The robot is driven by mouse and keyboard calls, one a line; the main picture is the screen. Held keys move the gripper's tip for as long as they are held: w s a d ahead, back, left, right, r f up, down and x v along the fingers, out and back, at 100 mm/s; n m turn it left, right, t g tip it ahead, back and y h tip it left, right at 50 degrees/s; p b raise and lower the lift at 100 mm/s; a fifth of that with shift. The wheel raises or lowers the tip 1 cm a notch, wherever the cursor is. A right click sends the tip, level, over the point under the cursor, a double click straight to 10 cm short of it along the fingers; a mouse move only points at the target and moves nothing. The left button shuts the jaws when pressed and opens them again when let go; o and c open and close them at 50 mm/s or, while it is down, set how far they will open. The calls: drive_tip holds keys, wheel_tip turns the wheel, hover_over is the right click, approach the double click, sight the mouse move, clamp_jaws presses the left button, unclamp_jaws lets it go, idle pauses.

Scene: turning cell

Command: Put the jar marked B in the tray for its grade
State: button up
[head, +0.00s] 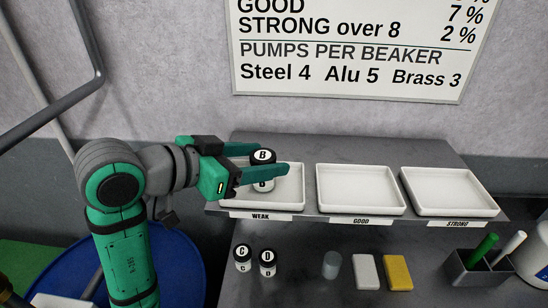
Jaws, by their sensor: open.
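Jar B (263,185), with a black lid and white B labels, is upright in the white tray marked WEAK (287,206), the left one of three. My gripper (266,160) is open, its green fingers on either side of the jar; the near finger hides part of its middle. I cannot tell whether a finger touches it. The empty tray marked GOOD (360,211) is in the middle, and the empty tray marked STRONG (450,211) is at the right.
Jar C (243,257) and jar D (267,262) stand on the lower bench. A grey cylinder (332,264), a white block (366,271), a yellow block (397,272) and a pen holder (478,270) are further right. A printed wall sign (350,50) hangs above.

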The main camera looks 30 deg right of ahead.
drive_tip(key=v, duration=0.7)
drive_tip(key=shift+a+r, duration=0.1)
drive_tip(key=shift+a, duration=0.15)
